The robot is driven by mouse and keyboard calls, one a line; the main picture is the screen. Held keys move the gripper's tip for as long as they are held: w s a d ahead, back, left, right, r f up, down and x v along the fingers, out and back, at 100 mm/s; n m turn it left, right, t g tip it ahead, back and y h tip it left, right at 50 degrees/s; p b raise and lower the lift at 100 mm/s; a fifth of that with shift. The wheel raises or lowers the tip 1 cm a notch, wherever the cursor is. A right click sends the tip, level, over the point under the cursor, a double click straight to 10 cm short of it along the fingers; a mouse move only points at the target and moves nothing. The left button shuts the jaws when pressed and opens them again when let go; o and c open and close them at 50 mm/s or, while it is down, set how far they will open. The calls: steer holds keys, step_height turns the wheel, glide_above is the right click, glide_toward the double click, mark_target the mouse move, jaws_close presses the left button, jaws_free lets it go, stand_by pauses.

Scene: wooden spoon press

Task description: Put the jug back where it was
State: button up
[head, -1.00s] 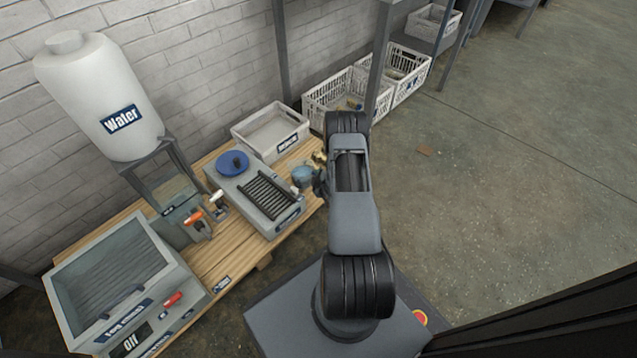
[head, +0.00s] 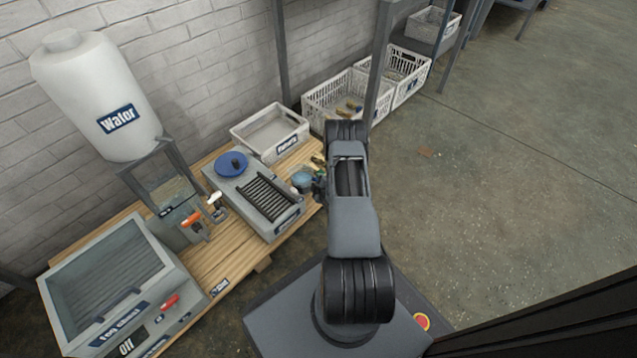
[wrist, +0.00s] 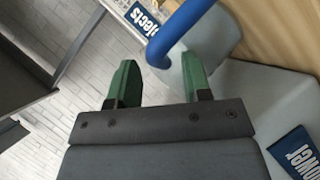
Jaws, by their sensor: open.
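The jug (head: 301,181), small and bluish, stands at the right end of the wooden table, beside the grey machine with the black ribbed plate (head: 266,195). Its blue handle (wrist: 172,32) shows large in the wrist view, and its lower bend appears between my fingertips. My gripper (wrist: 158,62) has two green fingers, apart, with nothing clamped between them. I cannot tell whether a finger touches the handle. In the head view my gripper (head: 318,183) is right beside the jug and partly hidden by my arm.
A white labelled tray (head: 297,122) stands behind the grey machine, which carries a blue disc (head: 231,163). A water tank (head: 95,95) and a glass-lidded box (head: 110,270) stand left. White crates (head: 335,92) sit behind a grey post.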

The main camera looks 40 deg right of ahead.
steer(key=p+v, duration=0.6)
steer(key=v, duration=0.6)
steer(key=w+a+r+m+g+y, duration=0.1)
steer(key=w+r+g, duration=0.2)
steer(key=w+r, duration=0.7)
steer(key=s+a+r+m+g, duration=0.1)
steer(key=a+r+m, duration=0.15)
steer(key=r, duration=0.45)
steer(key=s+a+r+m+g, duration=0.1)
steer(key=a+r, duration=0.3)
steer(key=r, duration=0.3)
steer(key=s+a+r+m+g+y, duration=0.2)
steer(key=s+a+r+m+g, duration=0.2)
steer(key=s+a+r, duration=1)
steer(key=s+g, duration=0.1)
steer(key=s, duration=0.2)
steer(key=shift+a+r+y, duration=0.2)
steer(key=shift+a+y, duration=0.1)
steer(key=shift+a, duration=0.05)
steer(key=shift+w, duration=0.1)
